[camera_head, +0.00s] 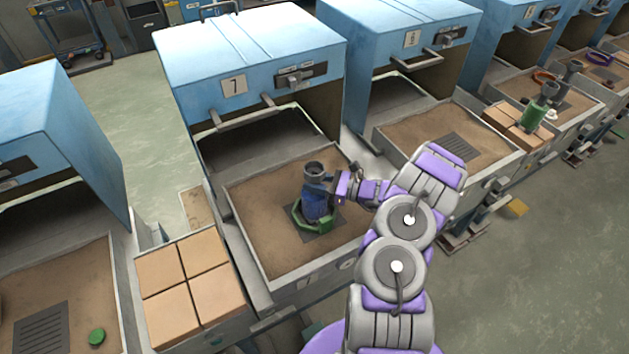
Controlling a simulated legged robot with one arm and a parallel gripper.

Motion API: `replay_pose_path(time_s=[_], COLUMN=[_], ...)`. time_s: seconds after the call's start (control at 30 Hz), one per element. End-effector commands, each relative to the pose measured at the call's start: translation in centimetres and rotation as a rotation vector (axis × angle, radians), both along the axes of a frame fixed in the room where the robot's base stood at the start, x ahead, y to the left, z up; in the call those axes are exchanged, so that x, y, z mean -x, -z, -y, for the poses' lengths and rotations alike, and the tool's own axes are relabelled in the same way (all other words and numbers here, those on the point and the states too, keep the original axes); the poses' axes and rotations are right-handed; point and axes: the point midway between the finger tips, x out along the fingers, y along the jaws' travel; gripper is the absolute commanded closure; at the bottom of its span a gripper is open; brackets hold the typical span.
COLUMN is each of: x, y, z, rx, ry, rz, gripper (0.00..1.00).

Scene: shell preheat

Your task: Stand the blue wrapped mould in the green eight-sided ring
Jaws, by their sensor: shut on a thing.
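The blue wrapped mould (314,204) stands roughly upright, with a dark grey cup-like top (315,170). It is at the green eight-sided ring (322,225), which lies on a dark grate in the sand bed of the oven marked 7. The mould's lower end overlaps the ring in the picture; I cannot tell whether it rests on the grate or hangs just above it. My gripper (338,187) reaches in from the right and is shut on the mould's side. The ring's far side is hidden behind the mould.
Oven 7's raised blue hood (250,50) and its handle bar (240,113) stand behind the bed. Tan bricks (170,313) sit on a ledge at left. A green wrapped mould (536,113) stands farther right. A green disc (96,336) lies in the left bed.

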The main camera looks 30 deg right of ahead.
Motion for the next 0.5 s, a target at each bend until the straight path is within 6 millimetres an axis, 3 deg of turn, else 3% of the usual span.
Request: replay_pose_path(time_s=[0.27,0.5], x=[-0.01,-0.01], y=[-0.01,-0.04], z=[0.01,-0.01], rx=[0.000,0.000], ry=[0.000,0.000], rz=[0.000,0.000], gripper=[0.34,0.33])
